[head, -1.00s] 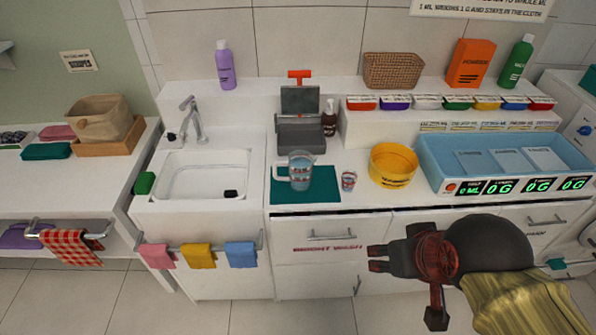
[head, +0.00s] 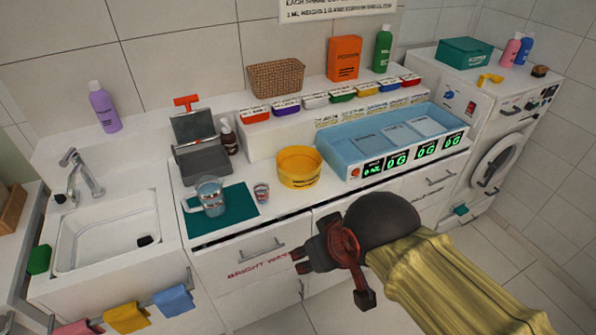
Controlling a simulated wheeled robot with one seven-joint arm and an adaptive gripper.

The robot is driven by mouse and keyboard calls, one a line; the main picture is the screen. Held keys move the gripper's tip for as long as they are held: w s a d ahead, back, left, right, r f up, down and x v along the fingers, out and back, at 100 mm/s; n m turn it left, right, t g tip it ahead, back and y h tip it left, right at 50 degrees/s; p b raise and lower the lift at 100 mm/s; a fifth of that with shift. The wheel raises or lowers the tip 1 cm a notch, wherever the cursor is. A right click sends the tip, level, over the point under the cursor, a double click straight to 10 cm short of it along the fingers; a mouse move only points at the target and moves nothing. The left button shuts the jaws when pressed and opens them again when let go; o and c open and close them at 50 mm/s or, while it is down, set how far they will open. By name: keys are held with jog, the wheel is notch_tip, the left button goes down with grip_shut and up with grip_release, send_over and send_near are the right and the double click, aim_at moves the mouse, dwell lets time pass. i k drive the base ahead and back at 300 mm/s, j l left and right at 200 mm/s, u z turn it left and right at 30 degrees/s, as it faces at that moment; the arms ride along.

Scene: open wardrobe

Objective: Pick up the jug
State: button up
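The jug (head: 211,197) is a clear measuring jug with bluish contents or tint and a pale handle on its left side. It stands upright on a teal mat (head: 236,211) on the white counter, right of the sink. My gripper (head: 300,262) is dark with red parts. It is in front of the counter, below and to the right of the jug, and clear of it. Its fingers point left and look empty, but I cannot make out the gap between them.
A grey press-like device (head: 201,150) with a red handle is behind the jug. The sink (head: 108,232) is left; a blue tray (head: 330,158) is right.

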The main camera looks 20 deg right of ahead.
aim_at(209, 189)
jog(key=j+z, duration=0.15)
jog(key=j, duration=0.4)
jog(key=i+j+z, duration=0.25)
jog(key=j, duration=0.55)
jog(key=j+z, duration=0.2)
jog(key=j, duration=0.6)
jog(key=i+j, duration=0.05)
